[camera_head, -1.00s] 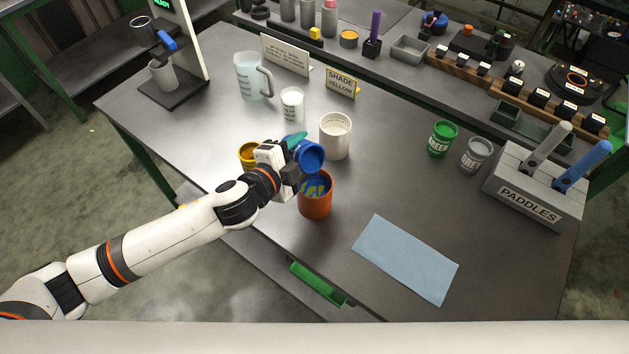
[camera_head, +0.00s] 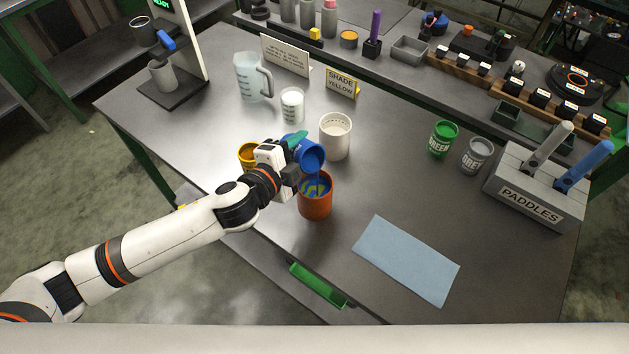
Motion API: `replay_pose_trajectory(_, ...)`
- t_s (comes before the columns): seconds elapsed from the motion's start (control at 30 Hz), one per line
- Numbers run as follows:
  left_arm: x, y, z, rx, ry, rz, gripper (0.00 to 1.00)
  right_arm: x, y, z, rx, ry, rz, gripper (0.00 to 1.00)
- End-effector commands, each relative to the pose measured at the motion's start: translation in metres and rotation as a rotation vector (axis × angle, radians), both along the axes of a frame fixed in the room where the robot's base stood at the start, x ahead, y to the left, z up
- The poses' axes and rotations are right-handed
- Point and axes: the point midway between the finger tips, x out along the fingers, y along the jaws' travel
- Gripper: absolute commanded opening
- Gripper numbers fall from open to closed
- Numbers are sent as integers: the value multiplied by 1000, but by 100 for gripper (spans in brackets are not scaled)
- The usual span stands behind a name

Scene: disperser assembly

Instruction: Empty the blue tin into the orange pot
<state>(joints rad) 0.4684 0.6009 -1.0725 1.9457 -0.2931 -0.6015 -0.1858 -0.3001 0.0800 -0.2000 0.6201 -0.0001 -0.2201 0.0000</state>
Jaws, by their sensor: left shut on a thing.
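The blue tin (camera_head: 307,154) is held tilted by my left gripper (camera_head: 290,172), which is shut on it. Its mouth points down and to the right, above the orange pot (camera_head: 316,203). A thin blue stream runs from the tin's lip into the pot. The pot stands upright on the table and shows blue and yellow-green paint inside. How much paint is left in the tin cannot be seen. My right gripper does not show.
A yellow tin (camera_head: 248,153) stands behind my left wrist. A white pot (camera_head: 335,137) stands close behind the blue tin. A light blue cloth (camera_head: 407,260) lies at the front right.

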Motion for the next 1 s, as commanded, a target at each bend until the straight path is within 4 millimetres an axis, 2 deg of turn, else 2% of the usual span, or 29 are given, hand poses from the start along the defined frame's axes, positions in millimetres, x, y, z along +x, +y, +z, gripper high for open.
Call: replay_pose_trajectory(1.0, 0, 0, 3, 35, -44, 0, 20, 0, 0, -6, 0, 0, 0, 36)
